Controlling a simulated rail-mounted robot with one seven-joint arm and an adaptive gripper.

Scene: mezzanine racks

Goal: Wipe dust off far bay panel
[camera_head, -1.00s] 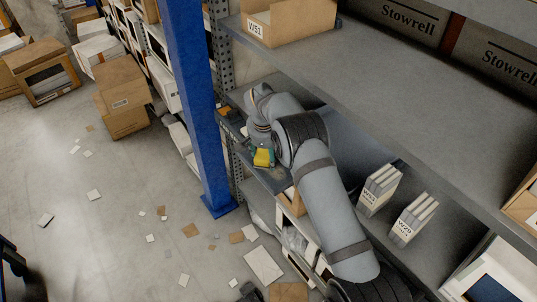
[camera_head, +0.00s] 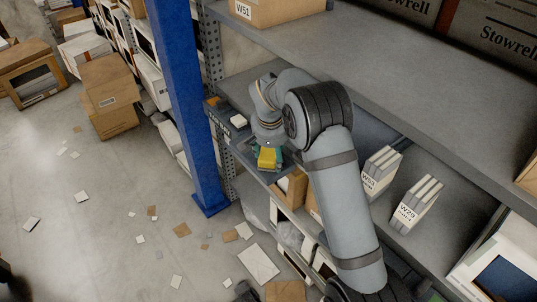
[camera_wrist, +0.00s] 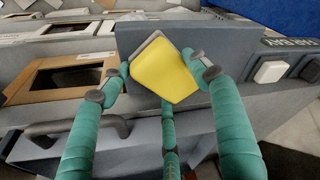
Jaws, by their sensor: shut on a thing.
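My gripper (camera_wrist: 160,72), with teal fingers, is shut on a yellow sponge (camera_wrist: 165,72) with a grey edge. In the head view the sponge (camera_head: 268,158) shows below my wrist, at the shelf's front edge. The dark grey panel (camera_wrist: 225,38) lies behind and beside the sponge in the wrist view. The panel's lettered end (camera_head: 221,128) also shows in the head view beside the blue post. I cannot tell whether the sponge touches the panel. Dust cannot be made out.
A white block (camera_head: 238,121) lies on the panel's far end. The blue post (camera_head: 185,100) stands left of it. White-grey binders (camera_head: 380,170) stand on the shelf at right. Boxes and scattered papers cover parts of the floor.

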